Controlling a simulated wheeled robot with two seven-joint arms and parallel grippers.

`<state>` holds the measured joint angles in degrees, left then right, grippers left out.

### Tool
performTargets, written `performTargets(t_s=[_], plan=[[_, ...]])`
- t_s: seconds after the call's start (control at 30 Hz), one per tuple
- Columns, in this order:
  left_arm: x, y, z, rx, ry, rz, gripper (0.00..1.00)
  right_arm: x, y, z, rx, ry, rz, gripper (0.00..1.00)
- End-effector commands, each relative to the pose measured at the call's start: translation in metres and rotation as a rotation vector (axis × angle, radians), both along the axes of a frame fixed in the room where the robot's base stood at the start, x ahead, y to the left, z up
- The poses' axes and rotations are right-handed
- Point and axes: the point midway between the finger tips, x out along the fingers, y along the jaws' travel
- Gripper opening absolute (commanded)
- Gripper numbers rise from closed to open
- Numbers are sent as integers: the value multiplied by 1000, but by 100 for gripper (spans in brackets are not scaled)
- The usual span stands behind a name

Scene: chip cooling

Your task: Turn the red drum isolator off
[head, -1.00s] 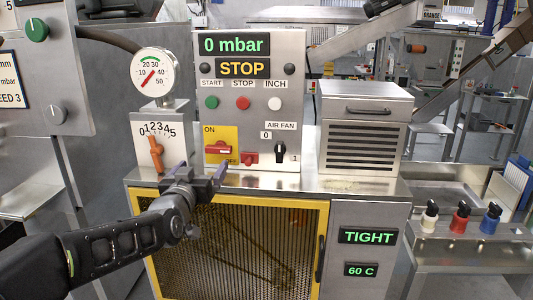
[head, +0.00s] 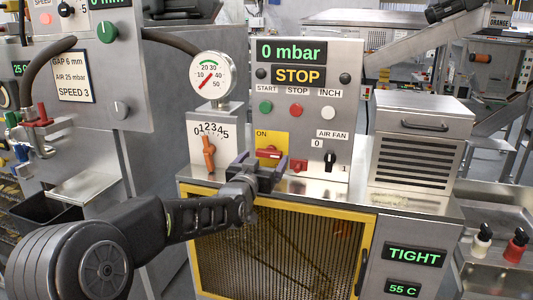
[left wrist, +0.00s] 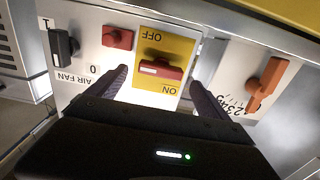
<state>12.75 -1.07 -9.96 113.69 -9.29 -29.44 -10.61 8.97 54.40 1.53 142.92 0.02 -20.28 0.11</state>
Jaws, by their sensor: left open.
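The red drum isolator (head: 269,153) is a red handle on a yellow plate, low on the grey control panel (head: 345,110). Its handle lies level in the head view. The left wrist view shows it upside down (left wrist: 160,68), with ON and OFF on the plate and the handle closer to ON. My left gripper (head: 261,166) is open in front of and just below the isolator. In the wrist view its two dark fingers stand on either side of the handle, apart from it, with nothing between them held. My right gripper is not in view.
A smaller red switch (left wrist: 117,37) and the black air fan knob (head: 330,160) sit beside the isolator. An orange lever (head: 209,155) on a 0–5 scale is on the other side, under a gauge (head: 213,75). A yellow-framed mesh door (head: 275,250) is below.

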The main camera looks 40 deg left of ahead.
Motion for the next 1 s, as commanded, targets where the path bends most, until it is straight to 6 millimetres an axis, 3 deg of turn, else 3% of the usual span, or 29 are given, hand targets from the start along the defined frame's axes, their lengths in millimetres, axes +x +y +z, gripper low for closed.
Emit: performTargets(t_s=[0.2,0.5,1.0], plan=[[22,8,1,0,1,0,90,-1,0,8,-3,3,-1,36],[25,9,0,0,0,0,90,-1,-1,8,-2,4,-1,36],[24,9,0,-1,0,0,50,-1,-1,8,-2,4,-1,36]])
